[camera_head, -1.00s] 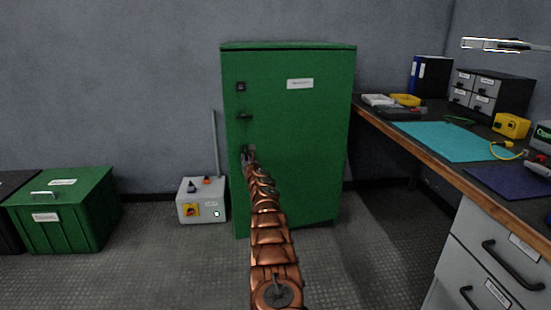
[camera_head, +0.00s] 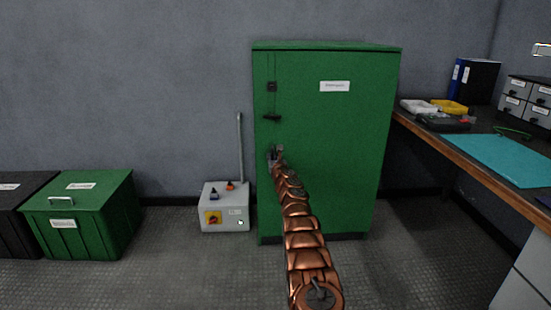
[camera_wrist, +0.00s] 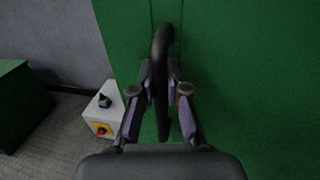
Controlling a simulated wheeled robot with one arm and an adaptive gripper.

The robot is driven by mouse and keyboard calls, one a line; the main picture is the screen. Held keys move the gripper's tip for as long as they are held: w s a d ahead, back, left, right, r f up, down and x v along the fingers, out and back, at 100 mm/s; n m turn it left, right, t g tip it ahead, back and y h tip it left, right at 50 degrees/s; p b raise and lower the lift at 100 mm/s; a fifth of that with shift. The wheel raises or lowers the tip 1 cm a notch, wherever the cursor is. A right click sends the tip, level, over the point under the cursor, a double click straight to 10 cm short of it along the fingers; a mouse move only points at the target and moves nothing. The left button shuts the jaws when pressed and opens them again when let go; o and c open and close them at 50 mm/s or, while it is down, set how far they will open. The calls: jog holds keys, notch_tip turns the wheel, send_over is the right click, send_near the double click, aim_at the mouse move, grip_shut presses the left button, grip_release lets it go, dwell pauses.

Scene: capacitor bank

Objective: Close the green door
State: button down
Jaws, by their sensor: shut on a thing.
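The green cabinet with its green door (camera_head: 335,135) stands against the wall in the head view. The door looks flush or nearly flush with the cabinet front; I cannot tell whether a small gap is left. A black latch (camera_head: 271,117) sits near its left edge. My copper arm reaches to the door's left side, where my gripper (camera_head: 276,158) is. In the wrist view, my gripper (camera_wrist: 160,88) is shut on a dark curved handle (camera_wrist: 162,50), with a finger on each side of it. The green door (camera_wrist: 235,75) fills the right of that view.
A grey control box (camera_head: 225,207) with a rotary switch stands on the floor left of the cabinet. A green bin (camera_head: 85,220) is farther left. A workbench (camera_head: 465,155) with a teal mat stands at right. Floor between bin and control box is clear.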

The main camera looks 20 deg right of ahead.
jog(key=c, duration=1.2)
grip_release()
